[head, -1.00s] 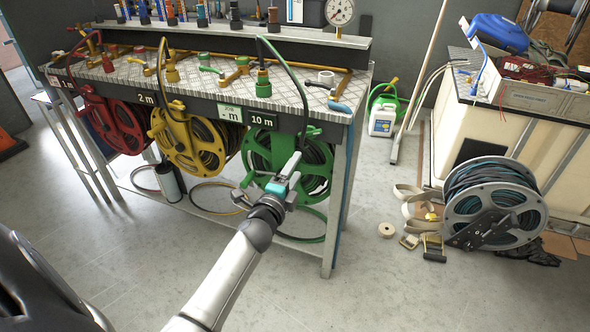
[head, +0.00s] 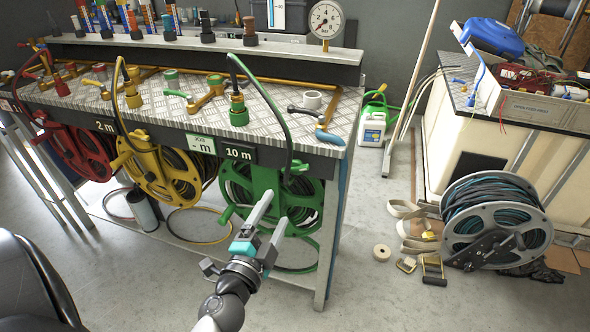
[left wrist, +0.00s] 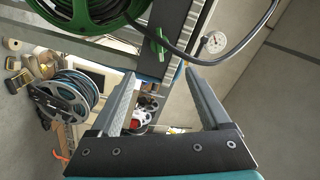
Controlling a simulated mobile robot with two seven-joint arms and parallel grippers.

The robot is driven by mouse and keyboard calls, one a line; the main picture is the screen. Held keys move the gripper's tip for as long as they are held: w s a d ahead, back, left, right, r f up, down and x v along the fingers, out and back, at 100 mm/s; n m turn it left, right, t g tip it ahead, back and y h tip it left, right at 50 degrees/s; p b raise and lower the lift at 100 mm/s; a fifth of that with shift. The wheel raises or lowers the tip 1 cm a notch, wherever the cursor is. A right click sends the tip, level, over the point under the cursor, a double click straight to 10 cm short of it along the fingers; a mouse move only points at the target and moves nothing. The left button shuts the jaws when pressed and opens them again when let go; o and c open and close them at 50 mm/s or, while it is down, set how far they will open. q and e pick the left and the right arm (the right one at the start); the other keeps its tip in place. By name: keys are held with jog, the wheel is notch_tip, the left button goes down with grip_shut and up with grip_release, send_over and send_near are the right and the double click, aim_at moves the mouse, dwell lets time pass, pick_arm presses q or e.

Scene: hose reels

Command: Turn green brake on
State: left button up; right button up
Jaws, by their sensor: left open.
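The green hose reel (head: 268,180) hangs under the bench's front edge, right of the yellow reel. A small green lever, probably the brake (head: 299,167), shows at the reel's upper right. In the left wrist view a green lever (left wrist: 159,42) stands out from the dark bench edge, beyond the fingertips. My left gripper (head: 277,207) is open and empty, in front of the green reel's lower part and below the lever. Its two fingers (left wrist: 159,75) also show apart in the left wrist view. The fingers cover part of the reel. My right gripper is not in view.
The yellow reel (head: 160,170) and red reel (head: 75,150) hang to the left. A black hose (head: 285,118) arches over the bench edge near the lever. A grey reel (head: 495,222) stands on the floor at right.

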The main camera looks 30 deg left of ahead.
pick_arm(q)
send_near(296, 171)
jog(key=p+x, duration=0.1)
jog(key=x, duration=0.6)
jog(key=shift+r, duration=0.1)
jog(key=shift+x, duration=0.75)
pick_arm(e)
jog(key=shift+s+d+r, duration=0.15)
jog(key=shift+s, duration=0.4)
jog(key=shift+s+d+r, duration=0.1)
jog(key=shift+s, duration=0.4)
pick_arm(q)
jog(key=shift+c, duration=0.3)
grip_shut()
